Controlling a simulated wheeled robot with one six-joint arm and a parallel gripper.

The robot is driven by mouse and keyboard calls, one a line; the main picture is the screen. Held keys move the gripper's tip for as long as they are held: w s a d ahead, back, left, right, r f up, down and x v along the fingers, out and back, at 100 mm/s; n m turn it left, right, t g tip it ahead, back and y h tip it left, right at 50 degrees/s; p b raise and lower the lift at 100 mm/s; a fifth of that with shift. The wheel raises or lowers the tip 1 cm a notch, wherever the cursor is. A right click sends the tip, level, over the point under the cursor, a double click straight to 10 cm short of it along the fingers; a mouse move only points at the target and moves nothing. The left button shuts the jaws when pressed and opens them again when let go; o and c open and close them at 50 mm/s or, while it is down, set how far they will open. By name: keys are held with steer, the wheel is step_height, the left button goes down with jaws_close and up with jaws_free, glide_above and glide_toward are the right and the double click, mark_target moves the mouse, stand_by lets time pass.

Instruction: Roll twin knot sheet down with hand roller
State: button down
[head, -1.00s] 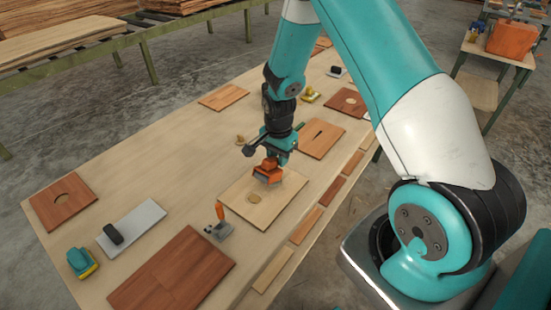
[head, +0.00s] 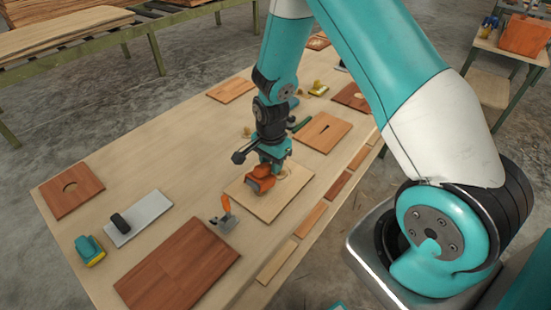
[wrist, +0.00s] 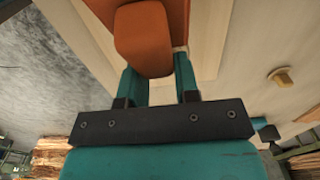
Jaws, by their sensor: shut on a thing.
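The twin knot sheet (head: 270,208) is a pale wood square lying flat near the table's front edge. A round knot (head: 284,172) shows on its far part; the other knot is hidden behind the roller. My gripper (head: 268,163) is shut on the orange hand roller (head: 260,184), which is over the left middle of the sheet and looks to be on its surface. In the wrist view the orange roller (wrist: 143,42) is between the two teal fingers, with pale wood beyond.
A dark red-brown panel (head: 178,265), a grey plate with a black knob (head: 140,218) and a teal-yellow tool (head: 90,250) lie further left. A slotted panel (head: 318,132) is behind right. Narrow strips (head: 310,220) line the front edge.

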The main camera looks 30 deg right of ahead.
steer(key=shift+s+a+f, duration=0.1)
steer(key=shift+s+a, duration=0.35)
steer(key=shift+a, duration=0.85)
steer(key=shift+s+a+f, duration=0.15)
steer(key=shift+s+a, duration=0.25)
steer(key=shift+a, duration=0.95)
steer(key=shift+s+a+f, duration=0.1)
steer(key=shift+s+a, duration=0.35)
steer(key=shift+a, duration=0.85)
steer(key=shift+w+d+f+b, duration=0.2)
steer(key=shift+w+d, duration=0.55)
steer(key=shift+d, duration=1.55)
steer(key=shift+w+d+f+b, duration=0.2)
steer(key=shift+w+d, duration=0.55)
steer(key=shift+d, duration=1.55)
steer(key=shift+w+d+f+b, duration=0.15)
steer(key=shift+w+d, duration=0.6)
steer(key=shift+d, duration=1.55)
steer(key=shift+r, duration=0.1)
step_height(320, 180, up, 7)
steer(key=p, duration=0.5)
